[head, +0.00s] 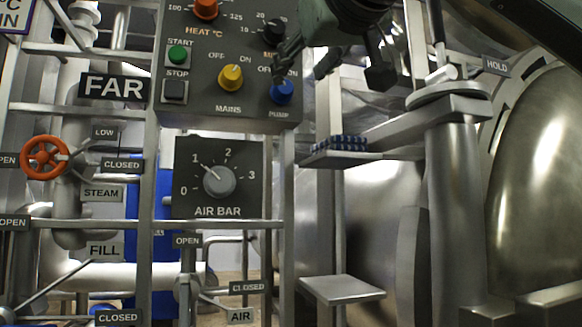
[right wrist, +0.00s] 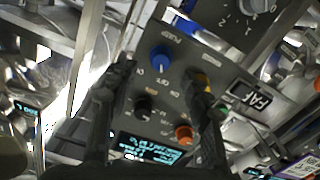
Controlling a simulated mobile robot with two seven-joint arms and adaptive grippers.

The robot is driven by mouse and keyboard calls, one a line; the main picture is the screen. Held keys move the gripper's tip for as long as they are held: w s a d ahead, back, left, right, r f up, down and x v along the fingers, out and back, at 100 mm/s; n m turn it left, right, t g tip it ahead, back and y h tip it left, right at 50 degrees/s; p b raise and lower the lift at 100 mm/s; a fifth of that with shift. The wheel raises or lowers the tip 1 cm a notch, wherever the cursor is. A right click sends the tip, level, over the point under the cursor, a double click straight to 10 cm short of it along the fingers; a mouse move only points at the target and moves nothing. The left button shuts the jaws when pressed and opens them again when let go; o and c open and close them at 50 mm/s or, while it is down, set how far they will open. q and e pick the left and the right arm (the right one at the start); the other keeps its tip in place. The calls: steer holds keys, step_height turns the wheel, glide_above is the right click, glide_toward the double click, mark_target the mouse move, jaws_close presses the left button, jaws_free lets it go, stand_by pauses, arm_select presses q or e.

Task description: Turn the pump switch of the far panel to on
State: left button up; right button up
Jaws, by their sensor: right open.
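The FAR panel (head: 205,113) is a dark grey box at the top centre of the head view. Its blue PUMP switch (head: 281,92) is at the lower right corner; in the right wrist view the blue knob (right wrist: 160,58) appears with its white mark toward the OFF lettering. My right gripper (head: 330,66) is open in front of the panel's right side, one finger just above the blue knob and partly covering its label. In the right wrist view the open fingers (right wrist: 160,80) frame the knob with nothing between their tips; contact cannot be told. My left gripper is not in view.
The yellow MAINS switch (head: 230,78) is left of the blue one, a black knob (head: 272,32) above. START (head: 177,54) and STOP (head: 174,91) buttons are further left. The AIR BAR dial (head: 219,180) is below. A metal shelf (head: 340,158) juts out lower right.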

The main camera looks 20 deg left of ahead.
mark_target(285, 87)
steer(key=p+x, duration=0.1)
steer(key=x, duration=0.5)
steer(key=shift+s+a+r, duration=0.15)
steer(key=shift+a+r, duration=0.05)
steer(key=shift+a, duration=0.05)
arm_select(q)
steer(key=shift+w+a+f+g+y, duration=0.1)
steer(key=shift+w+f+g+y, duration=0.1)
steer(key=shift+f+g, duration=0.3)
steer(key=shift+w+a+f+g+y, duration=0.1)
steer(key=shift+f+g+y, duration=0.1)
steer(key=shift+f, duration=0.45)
arm_select(e)
steer(key=shift+w+a, duration=0.35)
steer(key=shift+w, duration=0.2)
jaws_close()
